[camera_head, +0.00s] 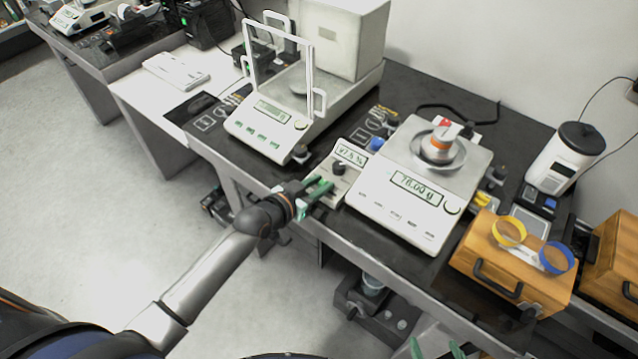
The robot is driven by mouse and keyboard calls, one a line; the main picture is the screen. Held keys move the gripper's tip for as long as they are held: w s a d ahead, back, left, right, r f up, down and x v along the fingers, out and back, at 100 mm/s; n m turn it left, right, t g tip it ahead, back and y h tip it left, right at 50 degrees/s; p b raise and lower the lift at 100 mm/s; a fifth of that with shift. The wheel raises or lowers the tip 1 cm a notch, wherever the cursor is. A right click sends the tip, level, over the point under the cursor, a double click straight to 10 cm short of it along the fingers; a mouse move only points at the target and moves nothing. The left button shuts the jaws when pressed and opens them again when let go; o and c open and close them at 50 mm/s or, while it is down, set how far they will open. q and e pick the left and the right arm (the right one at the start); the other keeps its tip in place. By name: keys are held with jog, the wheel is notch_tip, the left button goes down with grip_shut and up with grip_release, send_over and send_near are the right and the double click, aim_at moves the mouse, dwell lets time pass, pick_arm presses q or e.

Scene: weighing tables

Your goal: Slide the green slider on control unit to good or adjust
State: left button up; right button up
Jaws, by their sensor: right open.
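The control unit (351,156) is a small pale box with a display and a black knob (338,168), between the two balances. My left gripper (320,188) has green fingers and is at the unit's front left edge, covering part of it. I cannot make out the green slider apart from these fingers. I cannot tell whether they touch the unit or how far apart they are. My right gripper (436,350) shows only its green fingertips at the bottom edge, open, with nothing seen between them.
A balance (405,215) right of the unit carries a jar (438,148) on its pan. A balance with a raised glass frame (268,128) stands to the left. A wooden box (510,268) with a yellow and a blue ring stands at the right.

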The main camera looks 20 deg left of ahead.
pick_arm(q)
grip_shut()
dwell(1.0)
